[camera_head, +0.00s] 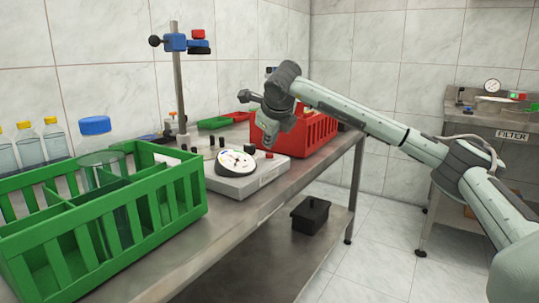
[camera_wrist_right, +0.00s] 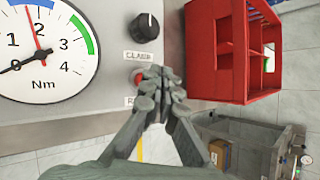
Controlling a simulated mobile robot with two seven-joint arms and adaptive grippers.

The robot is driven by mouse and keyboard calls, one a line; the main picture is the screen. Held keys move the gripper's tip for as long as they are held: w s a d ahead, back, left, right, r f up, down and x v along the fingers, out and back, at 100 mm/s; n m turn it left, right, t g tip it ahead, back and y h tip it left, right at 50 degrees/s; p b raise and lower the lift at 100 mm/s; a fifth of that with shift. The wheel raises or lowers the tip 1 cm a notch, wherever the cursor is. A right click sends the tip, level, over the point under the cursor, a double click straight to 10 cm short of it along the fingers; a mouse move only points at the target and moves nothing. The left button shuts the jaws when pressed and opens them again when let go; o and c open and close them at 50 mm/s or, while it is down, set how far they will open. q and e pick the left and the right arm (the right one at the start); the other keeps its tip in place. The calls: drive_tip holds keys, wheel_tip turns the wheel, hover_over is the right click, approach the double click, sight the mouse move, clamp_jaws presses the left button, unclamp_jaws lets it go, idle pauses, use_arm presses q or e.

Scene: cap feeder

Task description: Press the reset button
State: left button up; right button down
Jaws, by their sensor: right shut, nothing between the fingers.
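The reset button is a small red button (camera_wrist_right: 137,76) on the front panel of a grey tester (camera_head: 245,187) with a round dial gauge (camera_head: 235,163). In the right wrist view the fingers partly cover the button, and the label below it shows only a letter "R". My right gripper (camera_head: 268,141) points down at the tester's right end. Its fingertips (camera_wrist_right: 161,84) are together and empty, right at the button. I cannot tell whether they touch it. My left gripper is not in view.
A black knob (camera_wrist_right: 145,28) with a label sits beside the button. A red crate (camera_head: 312,137) stands close behind the gripper. A green crate (camera_head: 165,222) with a blue-capped jar fills the near left of the table. A clamp stand (camera_head: 178,85) rises behind the tester.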

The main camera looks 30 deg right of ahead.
sight(270, 155)
drive_tip(key=shift+f, duration=0.4)
drive_tip(key=shift+f+b, duration=0.5)
drive_tip(key=shift+b, duration=0.15)
idle(0.4)
drive_tip(key=shift+r, duration=0.1)
drive_tip(key=shift+r+p, duration=0.6)
drive_tip(key=shift+r, duration=0.2)
wheel_tip(270, 155, up, 4)
drive_tip(key=p, duration=0.3)
drive_tip(key=shift+r, duration=0.5)
drive_tip(key=shift+w, duration=0.1)
drive_tip(key=shift+p, duration=0.3)
